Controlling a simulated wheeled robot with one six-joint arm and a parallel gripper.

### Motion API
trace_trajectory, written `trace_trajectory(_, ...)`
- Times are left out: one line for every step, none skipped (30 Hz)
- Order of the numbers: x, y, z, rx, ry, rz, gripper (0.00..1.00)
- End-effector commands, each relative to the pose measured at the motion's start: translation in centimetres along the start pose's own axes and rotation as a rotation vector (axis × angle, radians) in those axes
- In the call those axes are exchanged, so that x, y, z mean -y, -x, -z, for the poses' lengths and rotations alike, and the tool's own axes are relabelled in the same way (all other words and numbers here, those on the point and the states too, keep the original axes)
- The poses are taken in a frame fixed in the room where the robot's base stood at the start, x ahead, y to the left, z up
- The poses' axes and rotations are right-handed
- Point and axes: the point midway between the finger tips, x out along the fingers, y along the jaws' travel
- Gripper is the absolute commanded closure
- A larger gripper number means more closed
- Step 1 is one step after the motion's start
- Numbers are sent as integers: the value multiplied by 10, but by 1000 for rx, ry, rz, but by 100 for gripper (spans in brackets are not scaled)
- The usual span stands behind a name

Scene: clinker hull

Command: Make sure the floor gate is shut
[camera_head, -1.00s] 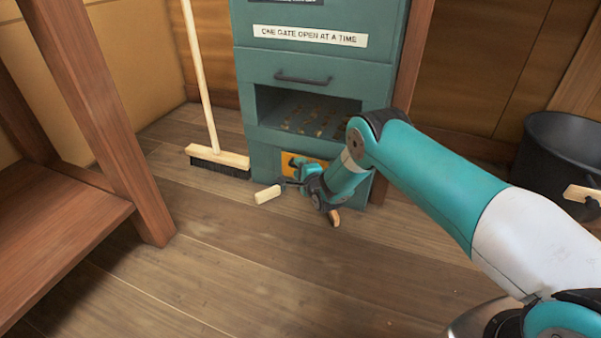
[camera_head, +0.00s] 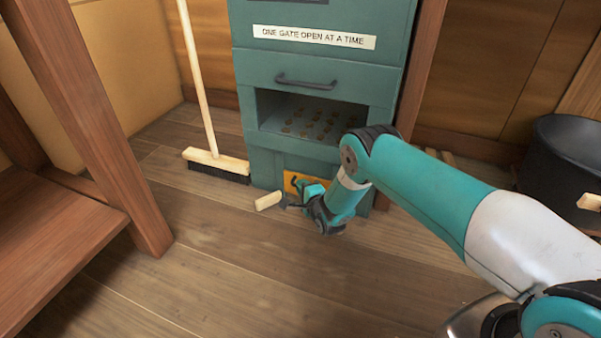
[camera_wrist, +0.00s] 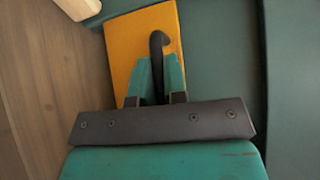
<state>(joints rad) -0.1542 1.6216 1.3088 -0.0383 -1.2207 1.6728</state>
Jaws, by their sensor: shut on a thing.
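The floor gate (camera_head: 290,181) is an orange plate low on the front of the teal cabinet; it fills the upper middle of the wrist view (camera_wrist: 130,60). A black hooked handle (camera_wrist: 157,42) stands on the plate. My gripper (camera_wrist: 158,82) is shut on this handle, with one teal finger on each side of it. In the head view my gripper (camera_head: 303,190) is low at the cabinet's foot and hides part of the plate. I cannot tell whether the plate's lower edge sits fully down.
The teal cabinet (camera_head: 345,77) has an open bay above the plate and a sign reading "ONE GATE OPEN AT A TIME". A wooden grip (camera_head: 268,201) lies beside my gripper. A broom (camera_head: 215,161) leans left, a wooden bench (camera_head: 55,235) stands nearer, and a black bucket (camera_head: 565,160) stands right.

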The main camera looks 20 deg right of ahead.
Motion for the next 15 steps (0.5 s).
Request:
trace_trajectory(-15, 0, 2, -1, 1, -1, 100)
trace_trajectory(-19, -1, 3, -1, 1, 0, 100)
trace_trajectory(-23, -2, 5, -2, 1, 0, 100)
trace_trajectory(-26, -2, 5, -2, 1, 0, 100)
trace_trajectory(-29, -3, 6, -2, 1, 0, 100)
trace_trajectory(-32, -3, 6, -1, 0, 0, 100)
trace_trajectory(-33, -3, 6, -1, 0, -1, 100)
trace_trajectory(-35, -3, 6, -1, 0, -1, 100)
trace_trajectory(-36, -4, 6, -1, 0, -1, 100)
trace_trajectory(-36, -4, 6, -1, 0, -1, 100)
trace_trajectory(-36, -4, 6, -1, 0, -2, 100)
trace_trajectory(-36, -4, 6, -1, -1, -3, 100)
trace_trajectory(-36, -4, 6, -1, -1, -3, 100)
trace_trajectory(-36, -4, 6, -1, -2, -4, 100)
trace_trajectory(-36, -3, 6, -1, -2, -5, 100)
